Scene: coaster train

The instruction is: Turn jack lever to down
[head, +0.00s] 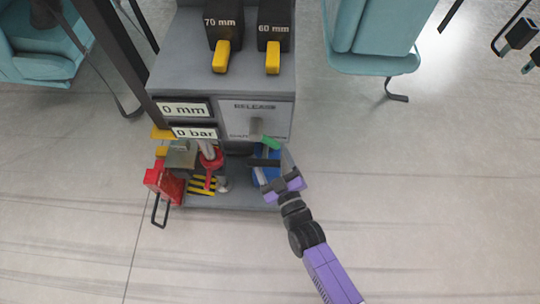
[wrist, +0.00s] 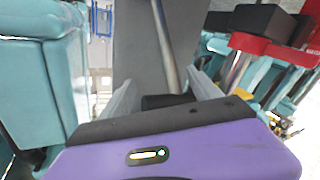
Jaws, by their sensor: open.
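My gripper (head: 274,162) is in front of the lower right of the grey console, with its jaws open. In the wrist view a slim metal rod (wrist: 164,45) runs down between the two pale fingers. It looks like the jack lever, but I cannot be sure, and contact is unclear. Its lower end is hidden behind a black block (wrist: 167,101).
A red piece on a metal post (head: 209,158) stands left of my gripper, and a red box (head: 163,184) is farther left. Yellow handles (head: 273,58) are above. Teal seats (head: 375,38) flank the console. The floor in front is clear.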

